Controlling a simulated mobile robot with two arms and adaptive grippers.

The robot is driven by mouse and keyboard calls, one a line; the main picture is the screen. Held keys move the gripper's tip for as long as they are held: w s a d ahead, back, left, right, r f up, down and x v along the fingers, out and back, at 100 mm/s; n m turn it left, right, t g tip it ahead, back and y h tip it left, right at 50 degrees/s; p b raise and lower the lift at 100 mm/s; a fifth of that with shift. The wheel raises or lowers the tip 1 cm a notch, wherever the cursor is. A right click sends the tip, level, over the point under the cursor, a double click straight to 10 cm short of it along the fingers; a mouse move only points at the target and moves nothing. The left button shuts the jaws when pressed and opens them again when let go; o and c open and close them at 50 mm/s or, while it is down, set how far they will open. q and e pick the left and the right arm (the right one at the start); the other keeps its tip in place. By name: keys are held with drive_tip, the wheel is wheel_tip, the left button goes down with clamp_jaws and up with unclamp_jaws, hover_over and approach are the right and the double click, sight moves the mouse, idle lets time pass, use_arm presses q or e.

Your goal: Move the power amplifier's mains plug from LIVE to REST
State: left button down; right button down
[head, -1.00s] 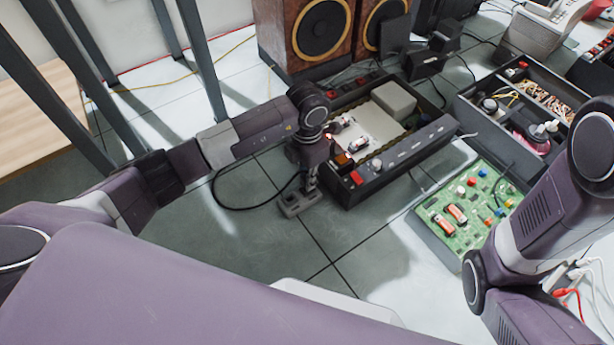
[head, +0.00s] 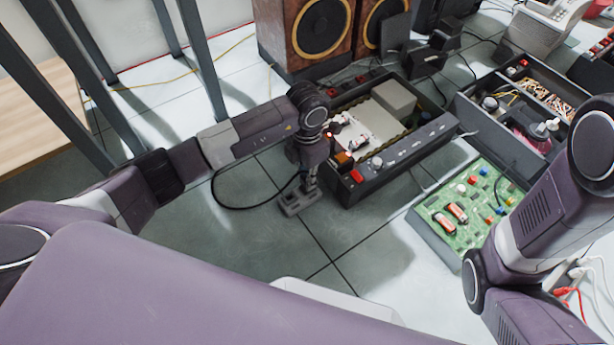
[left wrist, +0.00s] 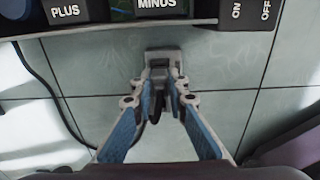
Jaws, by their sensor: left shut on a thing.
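The power amplifier (head: 385,165) is the open black chassis on the floor, with a row of knobs and a red switch on its front. My left gripper (head: 309,186) is in front of its left corner, pointing down. In the left wrist view my left gripper (left wrist: 160,92) is shut on the dark mains plug (left wrist: 158,103), mostly hidden between the fingers. The plug is at or just above a small grey socket block (head: 291,207), which also shows in the left wrist view (left wrist: 163,54). I cannot tell whether it is seated. No LIVE or REST marking is readable.
A black cable (head: 222,203) loops on the floor left of the block. A green circuit board (head: 450,232) and a black parts tray (head: 484,120) lie right. Wooden speakers (head: 285,40) stand behind. Metal legs (head: 203,60) rise at left. Floor tiles in front are clear.

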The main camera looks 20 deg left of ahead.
use_arm(q)
drive_tip(key=shift+f, duration=0.55)
idle(0.4)
idle(0.4)
drive_tip(key=c, duration=1.8)
unclamp_jaws()
drive_tip(key=shift+r, duration=0.1)
wheel_tip(320, 180, up, 17)
drive_tip(key=p, duration=0.4)
